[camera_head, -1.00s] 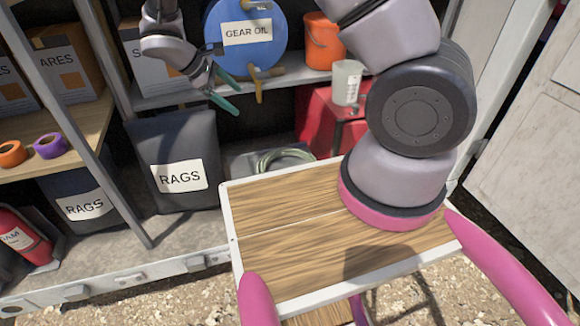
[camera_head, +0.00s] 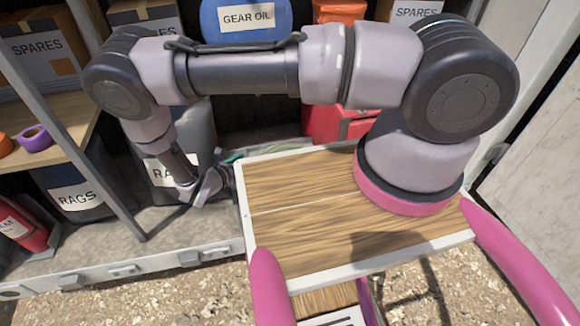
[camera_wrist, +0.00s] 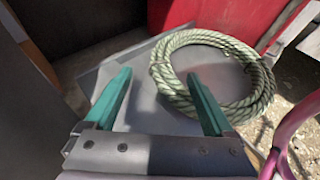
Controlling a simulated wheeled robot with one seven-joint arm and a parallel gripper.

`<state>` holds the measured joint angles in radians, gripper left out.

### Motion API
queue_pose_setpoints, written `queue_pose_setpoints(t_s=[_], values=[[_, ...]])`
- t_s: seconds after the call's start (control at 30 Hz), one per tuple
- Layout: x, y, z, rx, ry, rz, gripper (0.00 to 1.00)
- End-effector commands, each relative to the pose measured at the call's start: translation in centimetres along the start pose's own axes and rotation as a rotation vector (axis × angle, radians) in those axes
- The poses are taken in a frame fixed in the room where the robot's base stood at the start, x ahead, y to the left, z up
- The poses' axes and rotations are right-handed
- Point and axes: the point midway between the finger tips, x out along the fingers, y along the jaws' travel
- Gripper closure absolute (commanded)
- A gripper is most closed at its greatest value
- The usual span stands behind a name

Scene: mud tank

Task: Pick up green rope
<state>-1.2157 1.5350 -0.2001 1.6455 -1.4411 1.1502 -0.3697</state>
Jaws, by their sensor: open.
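The green rope (camera_wrist: 264,84) is a pale green coil lying on a flat grey surface, ahead and to the right in the wrist view. My gripper (camera_wrist: 159,76) is open and empty, with its two teal fingers apart. In the head view my gripper (camera_head: 228,163) is low on the left, beside my wooden deck. Only a sliver of the rope (camera_head: 265,149) shows there, behind the deck's edge.
A red box (camera_wrist: 207,14) stands behind the rope, and it also shows in the head view (camera_head: 328,125). A dark rags bin (camera_head: 196,125) stands by my wrist. A shelf post (camera_head: 106,130) is at the left.

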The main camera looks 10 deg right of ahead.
Motion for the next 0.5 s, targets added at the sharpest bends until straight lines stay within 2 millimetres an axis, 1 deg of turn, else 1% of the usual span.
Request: queue_pose_setpoints(t_s=[0.03,0.1,0.33,0.5], values=[[1.0,-0.1,0.0,-0.001,-0.002,-0.003,0.12],[2.1,-0.1,0.1,0.0,-0.001,-0.004,0.12],[4.0,-0.2,0.1,0.0,-0.001,-0.003,0.12],[6.4,-0.6,0.1,0.001,0.0,-0.005,0.12]])
